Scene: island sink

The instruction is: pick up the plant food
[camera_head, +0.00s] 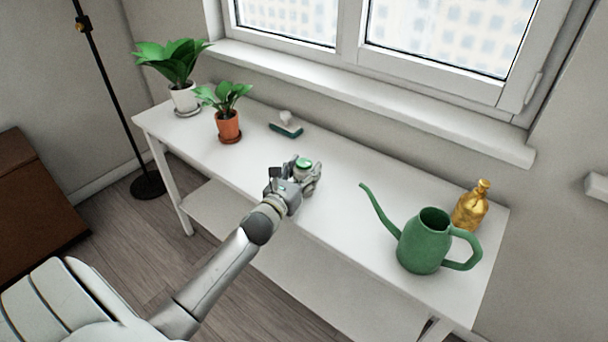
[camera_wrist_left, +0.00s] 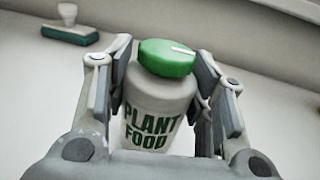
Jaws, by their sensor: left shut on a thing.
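The plant food (camera_wrist_left: 155,105) is a white bottle with a green lid and green lettering. It stands between the fingers of my left gripper (camera_wrist_left: 160,95) in the left wrist view, and the gripper is shut on it. In the head view its green lid (camera_head: 303,163) shows beyond my left gripper (camera_head: 297,180), over the middle of the white table. Most of the bottle is hidden there by the gripper. I cannot tell whether its base touches the tabletop. My right gripper is not in view.
On the white table (camera_head: 340,205) stand a green watering can (camera_head: 424,243), a gold spray bottle (camera_head: 469,208), a plant in an orange pot (camera_head: 228,126), a plant in a white pot (camera_head: 184,98) and a green-and-white brush (camera_head: 286,127). A window sill (camera_head: 380,98) runs behind.

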